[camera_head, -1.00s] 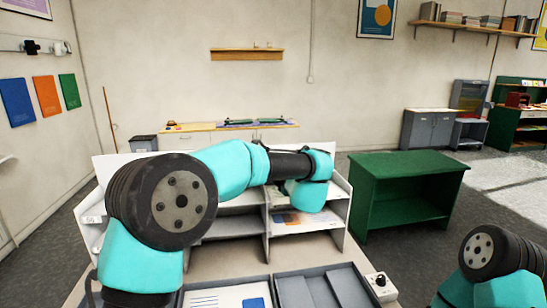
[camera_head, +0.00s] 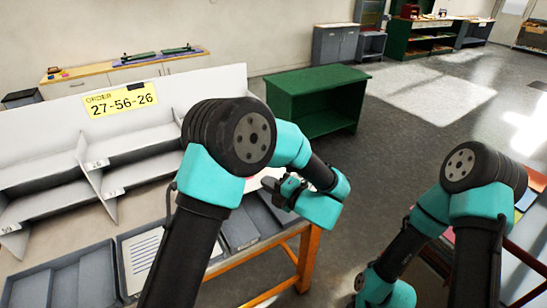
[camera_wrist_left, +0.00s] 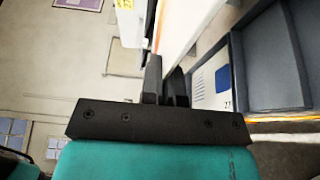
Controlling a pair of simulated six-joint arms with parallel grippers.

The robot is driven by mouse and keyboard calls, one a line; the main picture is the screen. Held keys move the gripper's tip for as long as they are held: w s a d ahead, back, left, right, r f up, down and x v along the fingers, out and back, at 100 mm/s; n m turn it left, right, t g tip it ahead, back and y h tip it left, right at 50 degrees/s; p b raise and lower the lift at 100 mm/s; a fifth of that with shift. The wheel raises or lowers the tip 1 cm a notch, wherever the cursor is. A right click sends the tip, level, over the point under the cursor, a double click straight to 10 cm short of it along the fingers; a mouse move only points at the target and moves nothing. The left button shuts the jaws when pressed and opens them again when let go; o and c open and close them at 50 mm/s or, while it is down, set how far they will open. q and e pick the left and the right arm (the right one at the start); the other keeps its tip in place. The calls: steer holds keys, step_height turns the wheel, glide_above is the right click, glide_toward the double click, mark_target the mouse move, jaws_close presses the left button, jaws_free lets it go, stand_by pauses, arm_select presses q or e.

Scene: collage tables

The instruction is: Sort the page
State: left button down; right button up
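A page (camera_head: 142,255) with printed lines lies in a grey tray (camera_head: 120,290) on the table. In the left wrist view a page (camera_wrist_left: 212,82) with a blue square and "27" lies in a tray. The white sorting shelf (camera_head: 60,150) stands behind, with a yellow order sign (camera_head: 120,100) reading 27-56-26.
An empty grey tray (camera_head: 52,292) is at the left, another (camera_head: 238,228) under my left arm. A green cabinet (camera_head: 315,100) stands behind. An orange-legged table edge (camera_head: 303,262) borders open floor. Coloured sheets (camera_head: 525,195) lie on a surface at far right.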

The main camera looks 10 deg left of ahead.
arm_select(q)
steer(key=shift+s+d+f, duration=0.15)
steer(key=shift+s+f, duration=0.15)
steer(key=shift+s, duration=0.15)
steer(key=shift+r, duration=0.15)
steer(key=shift+r, duration=0.35)
steer(key=n+h, duration=0.2)
steer(key=n, duration=0.1)
steer(key=n+h, duration=0.1)
steer(key=n, duration=0.3)
steer(key=shift+h, duration=0.4)
